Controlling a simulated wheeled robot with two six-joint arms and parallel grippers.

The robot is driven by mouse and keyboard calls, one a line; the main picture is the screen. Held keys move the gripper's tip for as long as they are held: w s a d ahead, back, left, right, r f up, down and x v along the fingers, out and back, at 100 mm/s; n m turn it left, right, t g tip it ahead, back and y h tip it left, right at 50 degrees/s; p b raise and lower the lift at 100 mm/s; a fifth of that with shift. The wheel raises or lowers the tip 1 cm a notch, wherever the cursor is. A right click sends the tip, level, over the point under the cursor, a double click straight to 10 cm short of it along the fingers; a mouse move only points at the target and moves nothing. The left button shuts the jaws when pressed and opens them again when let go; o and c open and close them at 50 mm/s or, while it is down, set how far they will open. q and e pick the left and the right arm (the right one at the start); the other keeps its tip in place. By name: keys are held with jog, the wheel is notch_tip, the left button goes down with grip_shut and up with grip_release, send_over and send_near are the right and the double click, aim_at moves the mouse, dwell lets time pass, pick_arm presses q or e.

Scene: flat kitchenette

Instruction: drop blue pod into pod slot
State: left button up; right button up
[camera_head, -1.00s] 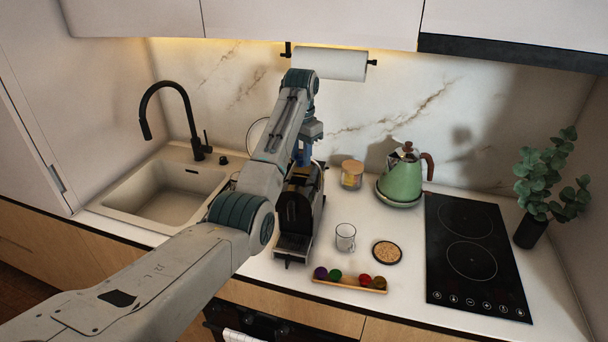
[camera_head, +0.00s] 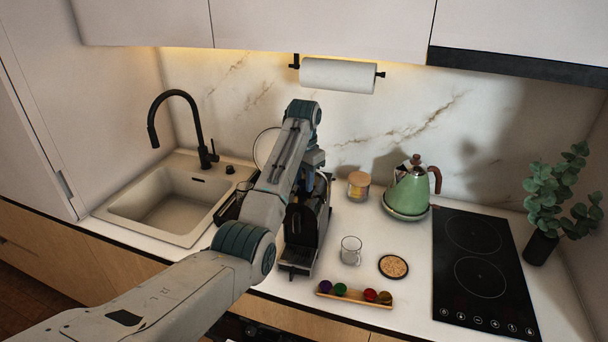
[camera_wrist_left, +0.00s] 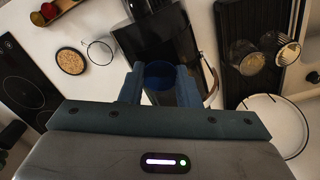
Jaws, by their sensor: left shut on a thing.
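The blue pod (camera_wrist_left: 159,74) shows as a dark blue round shape between the fingers of my left gripper (camera_wrist_left: 160,84) in the left wrist view. That gripper is shut on it. In the head view my left gripper (camera_head: 309,180) is just above the top of the dark coffee machine (camera_head: 302,224), partly hidden by my arm. The machine also shows below the fingers in the wrist view (camera_wrist_left: 150,35). The pod slot cannot be made out; gripper and pod cover that area. My right gripper is not in view.
A wooden tray (camera_head: 352,302) with several coloured pods lies at the counter's front. A glass cup (camera_head: 350,251), a round coaster (camera_head: 393,267), a lidded jar (camera_head: 358,186) and a green kettle (camera_head: 408,190) stand right of the machine. The sink (camera_head: 165,205) is left.

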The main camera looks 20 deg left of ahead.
pick_arm(q)
jog(key=shift+f, duration=0.15)
jog(key=o, duration=1)
jog(key=shift+w, duration=0.15)
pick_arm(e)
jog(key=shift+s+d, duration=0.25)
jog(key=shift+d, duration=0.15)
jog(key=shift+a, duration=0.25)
